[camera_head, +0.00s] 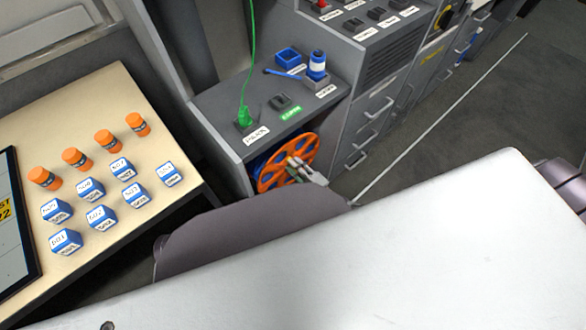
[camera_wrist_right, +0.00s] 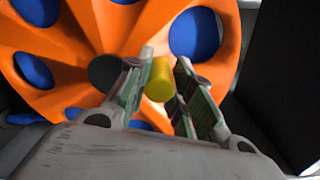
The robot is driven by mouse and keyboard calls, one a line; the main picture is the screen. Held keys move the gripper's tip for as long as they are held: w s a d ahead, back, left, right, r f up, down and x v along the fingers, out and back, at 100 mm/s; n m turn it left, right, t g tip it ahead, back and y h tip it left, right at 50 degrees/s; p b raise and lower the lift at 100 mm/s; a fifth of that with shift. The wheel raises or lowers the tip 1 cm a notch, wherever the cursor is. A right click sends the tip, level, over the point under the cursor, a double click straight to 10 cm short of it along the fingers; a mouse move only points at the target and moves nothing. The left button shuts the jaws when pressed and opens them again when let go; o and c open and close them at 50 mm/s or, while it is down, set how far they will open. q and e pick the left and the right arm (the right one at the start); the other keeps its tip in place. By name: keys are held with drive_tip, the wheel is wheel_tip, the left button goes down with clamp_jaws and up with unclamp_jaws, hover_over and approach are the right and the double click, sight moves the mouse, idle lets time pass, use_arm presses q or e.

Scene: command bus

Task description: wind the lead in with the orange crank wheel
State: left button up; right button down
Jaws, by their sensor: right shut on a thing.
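The orange crank wheel (camera_head: 274,172) stands upright on the side of the grey console, with a blue part showing behind it. In the right wrist view the wheel (camera_wrist_right: 75,22) fills most of the picture, and blue shows through its round holes. My right gripper (camera_head: 293,166) is at the wheel's right side. In the wrist view its fingers (camera_wrist_right: 160,80) are shut on the wheel's yellow knob (camera_wrist_right: 160,76). The green lead (camera_head: 252,50) hangs from above to a green plug (camera_head: 243,116) on the console top. My left gripper is not in view.
The grey console (camera_head: 215,100) carries a blue tray (camera_head: 288,57), a blue spool (camera_head: 317,64) and a dark switch (camera_head: 281,102). A table (camera_head: 150,185) at left holds several blue boxes and orange canisters. Grey drawers (camera_head: 375,110) line the right; open floor (camera_head: 440,110) lies beyond.

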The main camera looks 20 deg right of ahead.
drive_tip(key=shift+w+d+m, duration=0.1)
drive_tip(key=shift+d+m, duration=0.15)
drive_tip(key=shift+m, duration=0.15)
drive_tip(key=c, duration=1.2)
unclamp_jaws()
drive_tip(key=v, duration=1.2)
drive_tip(key=shift+r, duration=0.1)
drive_tip(key=shift+n, duration=0.3)
